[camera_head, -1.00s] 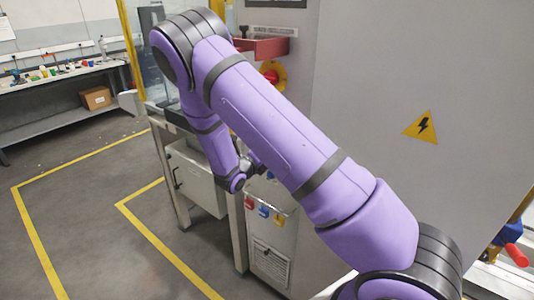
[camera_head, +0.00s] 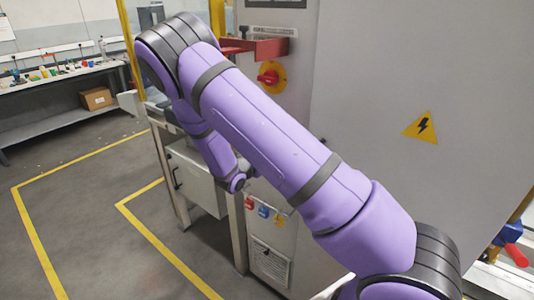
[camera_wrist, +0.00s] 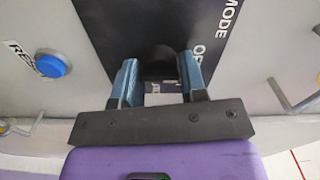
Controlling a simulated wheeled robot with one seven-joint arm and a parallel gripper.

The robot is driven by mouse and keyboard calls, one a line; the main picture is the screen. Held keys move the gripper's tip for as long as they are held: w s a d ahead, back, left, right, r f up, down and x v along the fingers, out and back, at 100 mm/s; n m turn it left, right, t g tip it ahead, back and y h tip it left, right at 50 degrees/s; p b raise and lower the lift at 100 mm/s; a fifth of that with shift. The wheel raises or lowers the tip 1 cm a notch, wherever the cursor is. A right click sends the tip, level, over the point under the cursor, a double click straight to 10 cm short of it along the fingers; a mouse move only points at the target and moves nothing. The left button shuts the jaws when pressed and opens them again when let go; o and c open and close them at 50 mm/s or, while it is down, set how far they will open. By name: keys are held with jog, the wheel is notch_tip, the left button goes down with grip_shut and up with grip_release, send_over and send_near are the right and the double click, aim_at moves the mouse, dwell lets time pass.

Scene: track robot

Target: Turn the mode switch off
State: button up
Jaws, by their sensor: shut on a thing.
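In the wrist view, the mode switch (camera_wrist: 158,54) is a dark round knob on a black plate (camera_wrist: 112,22) with the letters "MODE" and part of a second word. My gripper (camera_wrist: 159,70) has its two blue-grey fingers on either side of the knob and is shut on it. The knob's face is dark, so its pointer position cannot be made out. In the head view, my own arm hides the switch and the fingers.
A blue button (camera_wrist: 50,65) marked "RESET" is left of the plate. In the head view, a red rotary handle (camera_head: 268,77) on yellow and a red tray (camera_head: 268,48) are above my arm. Coloured sockets (camera_head: 263,212) are below. Open floor (camera_head: 90,205) lies left.

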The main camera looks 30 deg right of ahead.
dwell(0.4)
jog(key=o, duration=0.8)
jog(key=shift+o, duration=0.2)
jog(key=shift+a, duration=0.15)
jog(key=v, duration=1)
jog(key=shift+s+a, duration=0.15)
jog(key=shift+a, duration=0.1)
